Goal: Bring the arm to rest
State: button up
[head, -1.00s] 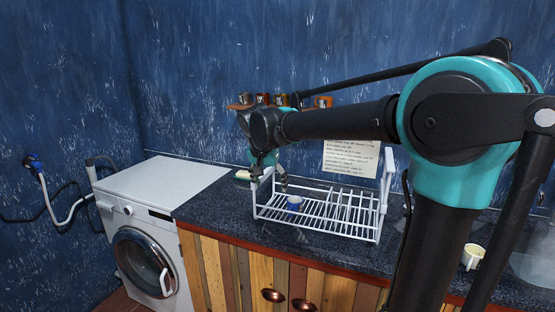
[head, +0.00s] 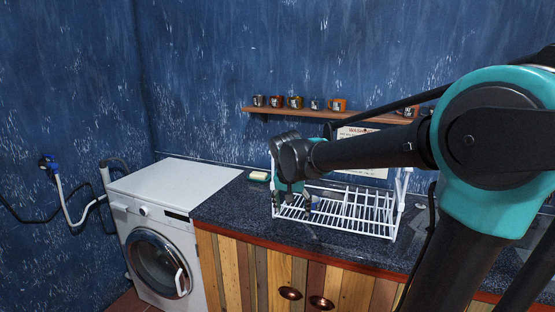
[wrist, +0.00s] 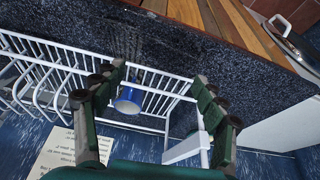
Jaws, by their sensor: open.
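My gripper (head: 291,208) is at the left end of the white dish rack (head: 372,233) in the head view, at the end of my outstretched arm. In the wrist view, the two fingers of my gripper (wrist: 158,74) are spread wide apart with nothing held between them. A blue mug (wrist: 129,98) with a pale rim sits in the rack (wrist: 158,116) and shows between the fingers in the wrist view. It is apart from both fingers. In the head view I cannot make the mug out behind my gripper.
A white washing machine (head: 173,182) stands left of the dark countertop (head: 232,205). A wall shelf (head: 350,116) above holds several mugs. My upper arm hides the right side of the counter.

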jog(key=shift+n+y, duration=0.4)
jog(key=shift+n, duration=0.3)
jog(key=s+d+f, duration=0.4)
jog(key=d+f, duration=0.1)
jog(key=s+d+f, duration=0.4)
jog(key=s+d, duration=0.1)
jog(key=shift+s+d+f, duration=0.1)
jog(key=shift+s+f, duration=0.05)
jog(key=shift+f, duration=0.25)
jog(key=s+d+f+n, duration=0.1)
jog(key=s+d+f, duration=0.3)
jog(key=s+f, duration=0.2)
jog(key=shift+s+f, duration=0.25)
jog(key=shift+s, duration=0.95)
